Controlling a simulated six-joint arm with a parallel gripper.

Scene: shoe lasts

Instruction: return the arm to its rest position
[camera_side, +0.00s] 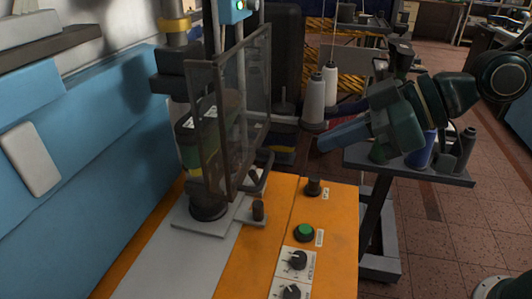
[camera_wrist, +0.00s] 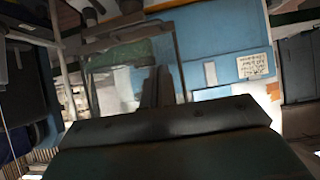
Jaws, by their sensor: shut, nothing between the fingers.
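My gripper (camera_side: 326,142) is at the right of the side view, raised above the orange machine bench and pointing left and slightly down. Its fingers are together and hold nothing. In the wrist view my gripper (camera_wrist: 158,78) shows as two dark fingers side by side, closed, in front of the clear guard. The dark-framed clear guard (camera_side: 245,105) stands upright on the machine, left of my gripper and apart from it. It also shows in the wrist view (camera_wrist: 105,85). What stands behind the guard is partly hidden.
The orange bench (camera_side: 335,235) carries a green button (camera_side: 305,233) and black knobs (camera_side: 297,260). A grey side table (camera_side: 425,172) with thread cones stands below my arm. White spools (camera_side: 314,100) stand behind the gripper. A blue panel (camera_side: 95,175) fills the left. Tiled floor is open at right.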

